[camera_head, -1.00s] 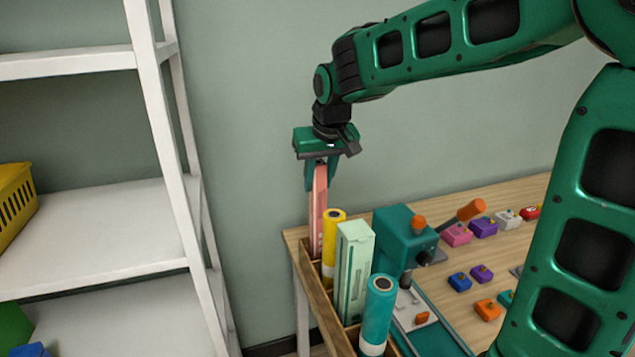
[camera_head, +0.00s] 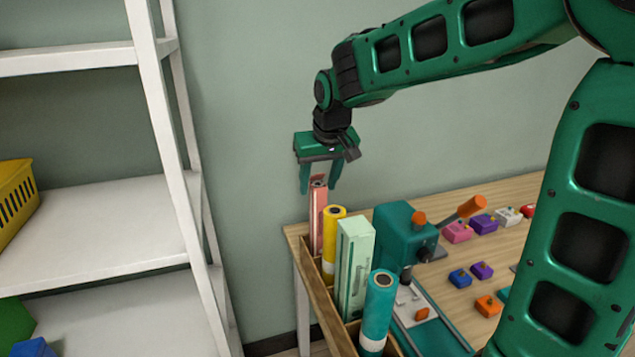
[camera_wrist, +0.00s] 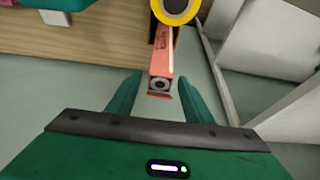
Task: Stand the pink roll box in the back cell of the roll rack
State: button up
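The pink roll box (camera_head: 317,220) stands upright in the back cell of the wooden roll rack (camera_head: 318,291), at the far end of the row. Its top shows in the wrist view (camera_wrist: 160,83), between and just beyond my fingertips. My gripper (camera_head: 320,188) is open above the box, with a finger on either side of its top and gaps between. In the wrist view my gripper (camera_wrist: 157,85) holds nothing. The lower part of the box is hidden inside the rack.
A yellow roll (camera_head: 333,236), a pale green box (camera_head: 354,268) and a teal roll (camera_head: 378,310) stand in the nearer cells. A teal machine (camera_head: 402,235) and several small coloured blocks are on the wooden table (camera_head: 524,192). A white shelf (camera_head: 95,235) stands left.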

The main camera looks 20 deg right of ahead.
jog(key=shift+r, duration=0.5)
jog(key=v, duration=1.2)
jog(key=s+d+f+m, duration=0.1)
jog(key=s+d+f, duration=0.1)
jog(key=s+d, duration=0.2)
jog(key=s+d+f+m+g, duration=0.1)
jog(key=s+d+f, duration=0.2)
jog(key=s+d, duration=0.1)
jog(key=s+d+f+m+g, duration=0.1)
jog(key=s+d+f, duration=0.2)
jog(key=s+d, duration=0.1)
jog(key=shift+d+f+h, duration=0.25)
jog(key=shift+d+h, duration=0.1)
jog(key=shift+h, duration=0.05)
jog(key=s+d+f+m+g, duration=0.1)
jog(key=s+d+f, duration=0.1)
jog(key=s+f, duration=0.3)
jog(key=s+d+f+m+g+y, duration=0.1)
jog(key=s+f, duration=0.4)
jog(key=s, duration=0.8)
jog(key=shift+d+f+m, duration=0.4)
jog(key=shift+d+m, duration=0.3)
jog(key=shift+d, duration=0.2)
jog(key=shift+w, duration=0.1)
